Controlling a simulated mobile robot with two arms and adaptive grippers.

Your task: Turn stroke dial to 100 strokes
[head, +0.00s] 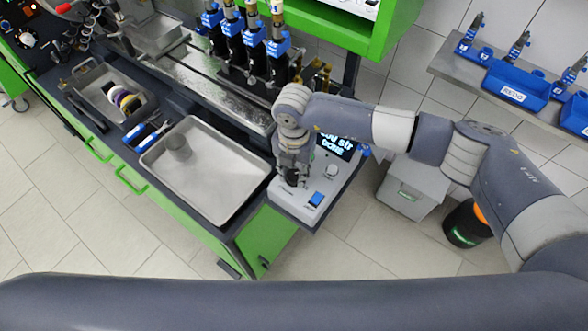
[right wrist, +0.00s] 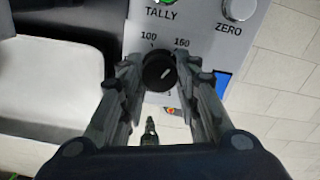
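A short white mark on the dial slants up and right, toward the 160 side. My right gripper (right wrist: 159,70) has one finger on each side of the dial, and both fingertips appear to touch it. In the head view my right gripper (head: 292,172) points down at the control box (head: 312,212) and partly hides the dial. My left gripper does not show.
A dark display (head: 335,145) on the box reads partly "str" and "DONE". A blue switch (head: 316,199) and a round ZERO button (right wrist: 240,8) are close to the dial. A metal tray (head: 225,165) lies left of the box. Open floor is in front.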

